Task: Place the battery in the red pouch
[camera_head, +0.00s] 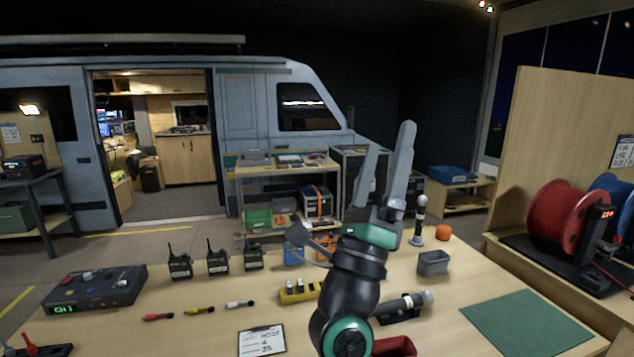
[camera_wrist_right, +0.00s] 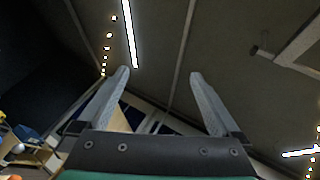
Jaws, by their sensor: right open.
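My right gripper (camera_head: 391,140) is raised above the bench with its fingers pointing up, open and empty. Its spread fingers also show in the right wrist view (camera_wrist_right: 160,76) against the ceiling. A red open-topped container (camera_head: 397,347), possibly the red pouch, sits at the bench's near edge, partly hidden by my right arm. My left gripper is not in view.
Several radios (camera_head: 218,258) stand at the back left, with a control box (camera_head: 95,292) beside them. A clipboard (camera_head: 262,341) lies in front. A grey bin (camera_head: 433,263), a microphone (camera_head: 418,222) and a bare green mat (camera_head: 527,324) are to the right.

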